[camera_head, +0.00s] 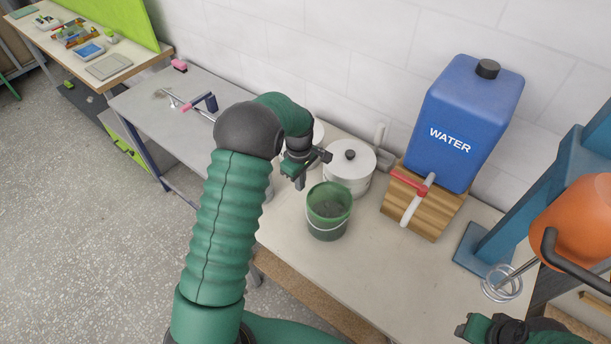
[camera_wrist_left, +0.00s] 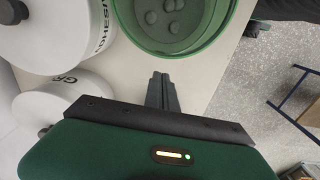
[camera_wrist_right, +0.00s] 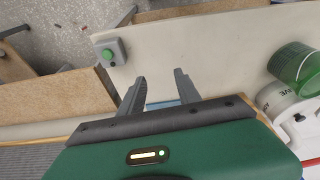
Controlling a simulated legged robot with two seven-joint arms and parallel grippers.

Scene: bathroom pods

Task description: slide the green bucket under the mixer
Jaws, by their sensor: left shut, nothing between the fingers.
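The green bucket (camera_head: 328,225) stands upright on the table, left of the mixer and in front of a white pot. It holds several grey lumps, seen in the left wrist view (camera_wrist_left: 166,45). The mixer (camera_head: 577,220) at the far right has an orange head, a blue stand and a whisk (camera_head: 502,283). My left gripper (camera_head: 309,174) is shut and empty, at the bucket's upper left; in the left wrist view its fingertips (camera_wrist_left: 160,80) lie close to the rim, contact unclear. My right gripper (camera_wrist_right: 160,88) is open and empty, low at the head view's right edge.
A blue water container (camera_head: 465,120) sits on a wooden block (camera_head: 424,208) with a red-handled tap. White adhesive tubs (camera_head: 350,170) stand behind the bucket. A grey box with a green button (camera_wrist_right: 110,50) shows in the right wrist view. The table between bucket and mixer is clear.

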